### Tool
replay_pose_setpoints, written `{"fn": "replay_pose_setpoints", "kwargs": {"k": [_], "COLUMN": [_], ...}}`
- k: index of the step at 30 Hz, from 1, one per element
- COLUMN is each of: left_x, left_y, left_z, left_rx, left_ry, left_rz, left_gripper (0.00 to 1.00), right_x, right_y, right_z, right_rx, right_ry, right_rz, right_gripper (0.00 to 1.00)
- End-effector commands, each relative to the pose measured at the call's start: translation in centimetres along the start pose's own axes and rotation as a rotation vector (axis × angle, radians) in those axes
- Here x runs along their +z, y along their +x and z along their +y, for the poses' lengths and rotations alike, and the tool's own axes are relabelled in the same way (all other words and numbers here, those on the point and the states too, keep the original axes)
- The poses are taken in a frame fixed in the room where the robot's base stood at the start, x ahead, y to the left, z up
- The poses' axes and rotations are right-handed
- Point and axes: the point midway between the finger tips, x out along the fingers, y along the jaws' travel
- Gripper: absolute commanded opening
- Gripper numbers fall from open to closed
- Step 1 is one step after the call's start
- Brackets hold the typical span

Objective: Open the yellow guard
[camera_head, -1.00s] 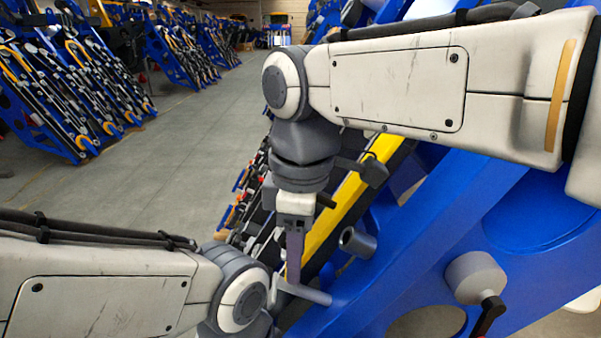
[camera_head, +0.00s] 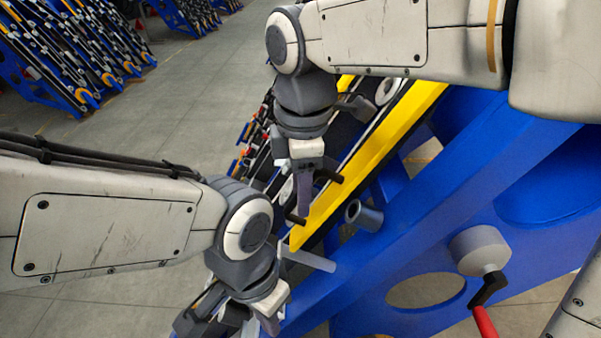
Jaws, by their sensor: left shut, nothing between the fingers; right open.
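The yellow guard (camera_head: 375,150) is a long bar running diagonally along the blue chassis (camera_head: 455,205) in the middle of the view. My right gripper (camera_head: 304,208) points down at the guard's lower left end, with its fingers over or beside the bar. Its fingers look open, but I cannot tell whether they touch the guard. My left gripper (camera_head: 262,325) is lower, near the bottom edge, left of the chassis and apart from the guard. It is shut and empty. Its fingertips are partly cut off by the frame edge.
Grey tubes (camera_head: 364,215) stick out of the chassis beside the guard's lower end. A grey cylinder (camera_head: 480,250) with a red-handled crank (camera_head: 486,322) is at the lower right. Grey floor (camera_head: 190,110) is open to the left. More blue racks (camera_head: 65,60) stand behind.

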Motion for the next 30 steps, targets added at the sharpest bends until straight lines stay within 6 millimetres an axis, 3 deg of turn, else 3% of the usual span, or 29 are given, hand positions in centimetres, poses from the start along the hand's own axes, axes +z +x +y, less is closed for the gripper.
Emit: {"fn": "replay_pose_setpoints", "kwargs": {"k": [11,12,15,30], "left_x": [-0.01,-0.01,-0.01,-0.01], "left_y": [-0.05,-0.05,-0.05,-0.06], "left_z": [0.00,0.00,0.00,0.00], "left_rx": [0.000,0.000,0.000,0.000], "left_ry": [0.000,0.000,0.000,0.000], "left_rz": [0.000,0.000,0.000,0.000], "left_gripper": [0.00,0.00,0.00,0.00], "right_x": [-0.12,-0.12,-0.12,-0.11], "right_y": [0.86,0.85,0.84,0.80], "right_z": [0.00,0.00,0.00,-0.01], "right_rx": [0.000,0.000,0.000,-0.001], "right_ry": [-0.002,-0.002,-0.001,-0.001], "right_rz": [0.000,0.000,0.000,0.000], "right_gripper": [0.47,0.40,0.01,0.00]}}
